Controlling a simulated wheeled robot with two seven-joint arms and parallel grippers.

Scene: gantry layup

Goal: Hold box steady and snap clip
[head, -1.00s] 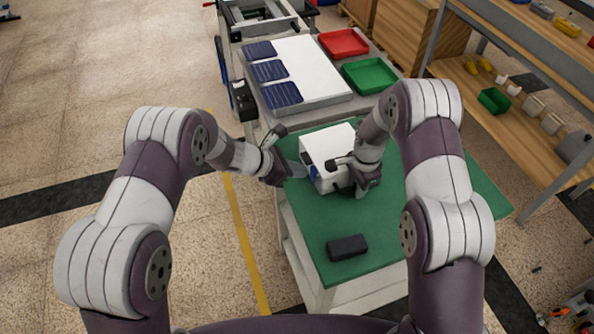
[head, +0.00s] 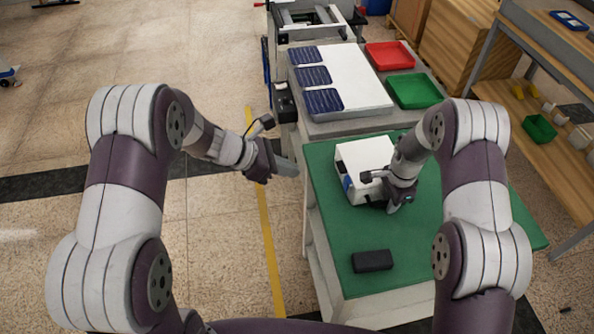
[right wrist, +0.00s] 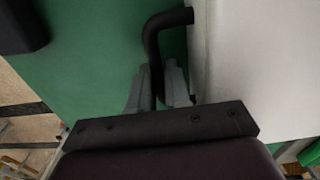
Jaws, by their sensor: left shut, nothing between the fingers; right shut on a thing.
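The white box (head: 362,158) stands on the green mat, with a blue patch on its left side. It also fills the right of the right wrist view (right wrist: 255,70). My right gripper (head: 388,204) is at the box's near side. In the right wrist view its fingers (right wrist: 158,88) are shut on a black bent bar (right wrist: 165,22) that runs beside the box's white face. I cannot tell whether this bar is the clip. My left gripper (head: 287,167) is shut and empty, left of the box and apart from it, by the table's left edge.
A black block (head: 372,261) lies on the green mat (head: 335,235) near the front. Behind stands a grey table with a white panel (head: 355,85) bearing dark blue plates, a red tray (head: 390,56) and a green tray (head: 414,91). Shelving stands at the right.

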